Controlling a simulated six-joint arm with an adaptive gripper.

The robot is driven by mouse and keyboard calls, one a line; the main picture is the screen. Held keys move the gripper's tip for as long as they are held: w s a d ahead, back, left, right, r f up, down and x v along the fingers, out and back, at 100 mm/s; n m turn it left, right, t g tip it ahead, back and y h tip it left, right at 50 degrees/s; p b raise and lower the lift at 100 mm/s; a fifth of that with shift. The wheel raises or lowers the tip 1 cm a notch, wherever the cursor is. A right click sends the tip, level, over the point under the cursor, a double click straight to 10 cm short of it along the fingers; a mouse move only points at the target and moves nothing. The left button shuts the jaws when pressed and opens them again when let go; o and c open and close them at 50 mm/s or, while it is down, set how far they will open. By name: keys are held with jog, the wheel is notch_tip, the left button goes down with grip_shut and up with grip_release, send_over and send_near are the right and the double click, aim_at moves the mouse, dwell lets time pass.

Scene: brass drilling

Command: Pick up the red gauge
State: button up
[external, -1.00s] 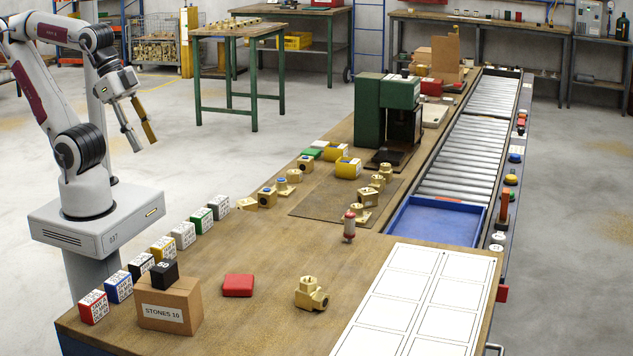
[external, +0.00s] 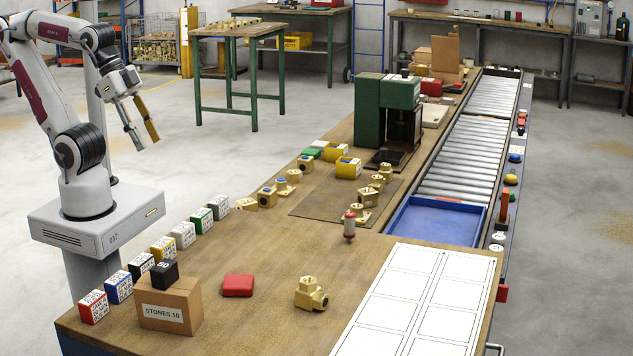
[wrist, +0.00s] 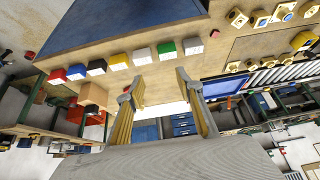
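A flat red block (external: 238,285) lies nearer the front of the bench. My gripper (external: 148,143) is raised at the left, beyond the bench's left edge and far from both. Its two fingers are apart with nothing between them; they also show spread in the wrist view (wrist: 161,88). I cannot make out the gauge in the wrist view.
Several lettered coloured cubes (external: 162,248) line the bench's left edge. A cardboard box (external: 169,310) with a black block on top stands at the front left. A brass fitting (external: 311,294) and white panel (external: 412,310) lie right. A green drill press (external: 388,108) stands behind.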

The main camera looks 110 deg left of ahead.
jog(key=w+a+r+t+y, duration=0.15)
jog(key=w+a, duration=0.35)
jog(key=w, duration=0.6)
jog(key=w+a+r+m+t, duration=0.1)
jog(key=w+a+r+t, duration=0.25)
jog(key=w, duration=0.85)
jog(key=w+a+r+t+y, duration=0.15)
jog(key=w+a, duration=0.35)
jog(key=w, duration=0.6)
jog(key=w+a+f+m+t+h, duration=0.1)
jog(key=w+f+m+h, duration=0.15)
jog(key=w, duration=0.35)
jog(key=w+a+f+m+t+h, duration=0.1)
jog(key=w+a+f+t+h, duration=0.15)
jog(key=w, duration=0.35)
jog(key=m+g+h, duration=0.3)
jog(key=m+h, duration=0.1)
jog(key=h, duration=0.6)
send_near(350, 228)
jog(key=shift+w+r, duration=0.35)
jog(key=shift+w, duration=0.35)
jog(key=shift+x, duration=1.35)
